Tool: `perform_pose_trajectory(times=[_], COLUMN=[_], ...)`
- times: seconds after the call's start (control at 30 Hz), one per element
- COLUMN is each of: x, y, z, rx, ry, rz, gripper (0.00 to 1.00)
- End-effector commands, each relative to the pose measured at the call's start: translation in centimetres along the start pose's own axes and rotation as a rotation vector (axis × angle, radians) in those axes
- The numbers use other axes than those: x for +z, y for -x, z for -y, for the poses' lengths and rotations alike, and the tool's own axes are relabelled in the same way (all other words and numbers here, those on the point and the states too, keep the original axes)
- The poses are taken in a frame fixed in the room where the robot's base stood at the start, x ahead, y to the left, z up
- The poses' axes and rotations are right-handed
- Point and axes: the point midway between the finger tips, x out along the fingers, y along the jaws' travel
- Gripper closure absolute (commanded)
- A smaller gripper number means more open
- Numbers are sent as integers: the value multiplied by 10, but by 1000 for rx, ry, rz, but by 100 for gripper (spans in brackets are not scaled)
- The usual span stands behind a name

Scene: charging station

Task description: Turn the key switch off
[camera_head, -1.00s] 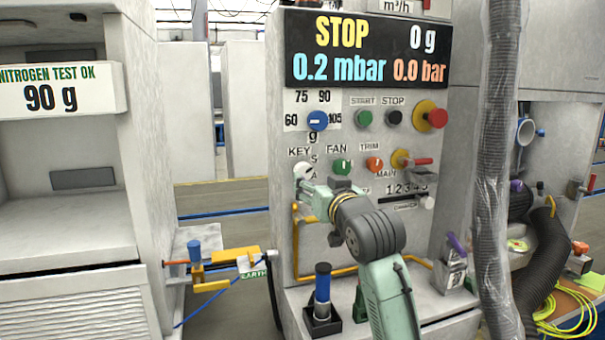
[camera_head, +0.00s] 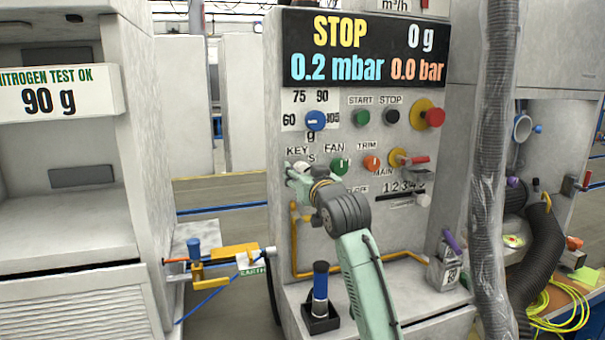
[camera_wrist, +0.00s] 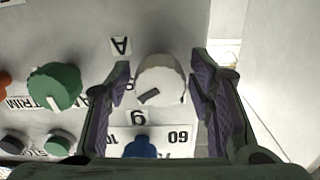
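The key switch is a round white knob with a dark slot on the grey control panel, under the KEY label. In the wrist view the knob (camera_wrist: 160,78) sits between the two fingers of my gripper (camera_wrist: 160,88), with a visible gap on each side. The fingers are open. In the head view my gripper (camera_head: 293,176) is at the panel and covers most of the key switch (camera_head: 302,165). I cannot tell how deep the fingers reach around the knob.
The green FAN knob (camera_head: 339,166), orange TRIM knob (camera_head: 371,163) and red-handled MAIN switch (camera_head: 416,160) lie right of the key switch. The blue dial (camera_head: 316,120) is above it. A yellow pipe (camera_head: 294,240) runs below. The display (camera_head: 367,50) reads STOP.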

Motion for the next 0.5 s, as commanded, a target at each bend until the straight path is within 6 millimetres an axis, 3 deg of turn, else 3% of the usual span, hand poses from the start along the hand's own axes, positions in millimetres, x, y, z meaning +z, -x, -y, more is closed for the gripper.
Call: perform_pose_trajectory(times=[0.5], x=[0], y=[0], z=[0], rx=[0], ry=[0], rz=[0], gripper=[89])
